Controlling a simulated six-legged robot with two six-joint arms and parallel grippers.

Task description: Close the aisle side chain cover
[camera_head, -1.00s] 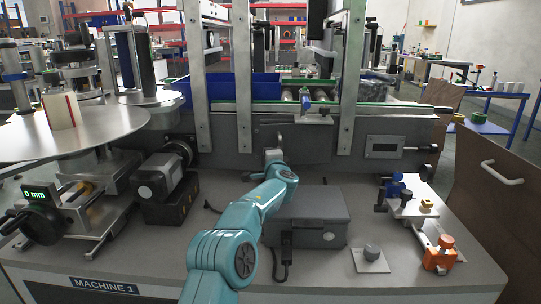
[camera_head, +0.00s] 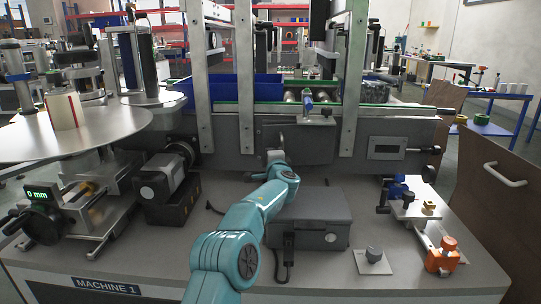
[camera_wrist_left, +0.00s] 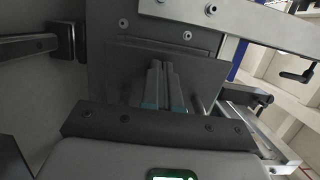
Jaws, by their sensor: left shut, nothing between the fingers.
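A dark grey panel (camera_head: 295,143), which looks like the chain cover, sits on the machine's front below the conveyor; I cannot be sure it is the cover. My teal left arm reaches up from the bottom middle, and its gripper (camera_head: 276,156) is at the lower face of this panel. In the left wrist view my gripper (camera_wrist_left: 164,92) is shut with nothing between its fingers. The fingers point at a dark flat plate (camera_wrist_left: 203,75); whether they touch it I cannot tell. My right gripper is not in view.
A grey box (camera_head: 310,215) lies on the bench beside my forearm. A motor (camera_head: 160,178) stands left. An orange-knobbed fixture (camera_head: 440,255) and a small knob plate (camera_head: 373,262) are at right. A brown panel with a white handle (camera_head: 503,173) stands at far right.

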